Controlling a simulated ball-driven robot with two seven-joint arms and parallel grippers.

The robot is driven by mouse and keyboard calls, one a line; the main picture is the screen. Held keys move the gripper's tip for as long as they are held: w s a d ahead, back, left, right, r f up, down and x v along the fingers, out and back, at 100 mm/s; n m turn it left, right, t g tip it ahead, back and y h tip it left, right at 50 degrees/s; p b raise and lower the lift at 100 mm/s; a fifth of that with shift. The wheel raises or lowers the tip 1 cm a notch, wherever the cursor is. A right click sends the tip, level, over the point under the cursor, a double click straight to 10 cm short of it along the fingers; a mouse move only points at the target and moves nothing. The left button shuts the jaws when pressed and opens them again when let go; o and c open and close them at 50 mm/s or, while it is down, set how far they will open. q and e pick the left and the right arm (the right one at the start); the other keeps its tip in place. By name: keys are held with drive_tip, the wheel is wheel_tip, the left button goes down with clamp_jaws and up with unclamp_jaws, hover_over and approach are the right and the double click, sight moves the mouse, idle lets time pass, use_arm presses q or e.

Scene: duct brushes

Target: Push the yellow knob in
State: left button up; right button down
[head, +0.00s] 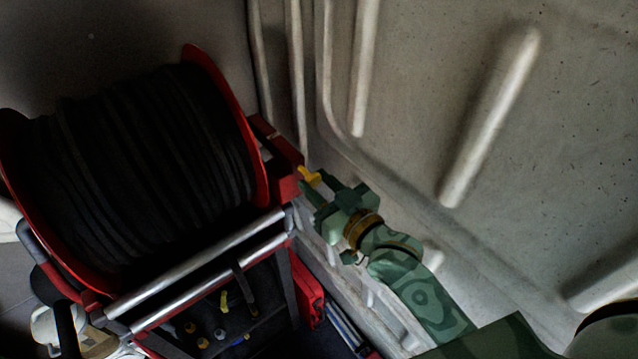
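The yellow knob (311,177) sits at the right side of the reel's red frame, close to the ribbed wall. My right gripper (316,182), in green camouflage colours, reaches up from the lower right. Its two fingers are apart, with a gap between them, and their tips are right by the knob. I cannot tell whether they touch it. Part of the knob may be hidden by the fingers. My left gripper is not in view.
A large red reel wound with black hose (130,170) fills the left. Below it are metal rails (195,265) and a dark compartment with several small coloured fittings. The grey ribbed wall (560,130) closes off the right side.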

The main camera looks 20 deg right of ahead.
drive_tip(key=shift+p+x, duration=0.6)
drive_tip(key=shift+x, duration=0.35)
drive_tip(key=shift+w+r, duration=0.1)
drive_tip(key=shift+w, duration=0.1)
drive_tip(key=shift+s, duration=0.1)
drive_tip(key=c, duration=1.4)
unclamp_jaws()
drive_tip(key=o, duration=0.3)
drive_tip(key=shift+o, duration=0.2)
drive_tip(key=shift+w+a, duration=0.1)
drive_tip(key=shift+w, duration=0.15)
drive_tip(key=b+v, duration=0.2)
drive_tip(key=v, duration=1.4)
drive_tip(key=shift+s, duration=0.2)
